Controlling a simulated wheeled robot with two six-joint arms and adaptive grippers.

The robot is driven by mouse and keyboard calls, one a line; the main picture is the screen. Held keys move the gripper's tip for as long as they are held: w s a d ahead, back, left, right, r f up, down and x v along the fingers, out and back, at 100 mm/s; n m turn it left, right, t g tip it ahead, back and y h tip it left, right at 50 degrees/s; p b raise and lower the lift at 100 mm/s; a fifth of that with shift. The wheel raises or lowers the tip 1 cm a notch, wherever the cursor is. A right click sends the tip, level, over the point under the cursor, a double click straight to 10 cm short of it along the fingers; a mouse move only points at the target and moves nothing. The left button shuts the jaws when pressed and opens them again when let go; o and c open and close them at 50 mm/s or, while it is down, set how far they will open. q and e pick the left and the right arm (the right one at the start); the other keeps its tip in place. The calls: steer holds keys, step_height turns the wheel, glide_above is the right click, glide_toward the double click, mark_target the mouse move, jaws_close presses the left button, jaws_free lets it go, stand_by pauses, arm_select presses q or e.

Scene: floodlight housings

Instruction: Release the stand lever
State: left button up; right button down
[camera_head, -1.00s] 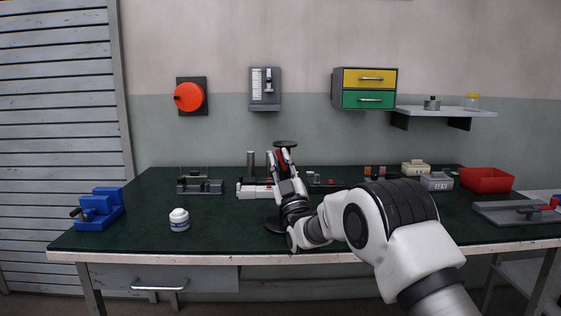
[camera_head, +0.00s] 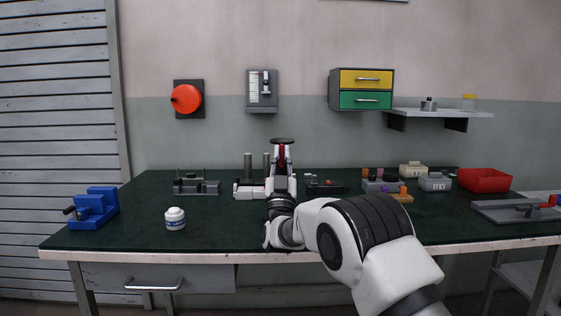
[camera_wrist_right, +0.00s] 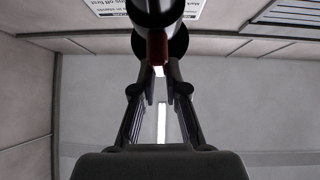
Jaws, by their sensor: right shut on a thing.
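The stand's dark round top (camera_head: 283,141) shows just above my right gripper in the head view. Its red lever (camera_head: 282,153) is between the fingers of my right gripper (camera_head: 282,163), which points up from the front of the bench. In the right wrist view the red lever (camera_wrist_right: 157,48) hangs below the dark stand (camera_wrist_right: 157,12), and the fingers of the gripper (camera_wrist_right: 158,78) close in around its lower end. The gripper is shut on the lever. My arm hides the stand's lower part and base. My left gripper is not in view.
A white jar (camera_head: 175,219) and a blue fixture (camera_head: 93,208) stand at the left. White and grey fixtures sit behind the gripper. A red bin (camera_head: 485,180) and a grey tray (camera_head: 515,212) are at the right. The green bench top (camera_head: 220,232) is clear at front left.

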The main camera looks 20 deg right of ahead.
steer(key=c, duration=1.5)
jaws_free()
steer(key=shift+w+f, duration=0.1)
steer(key=v, duration=0.7)
steer(key=shift+f, duration=0.15)
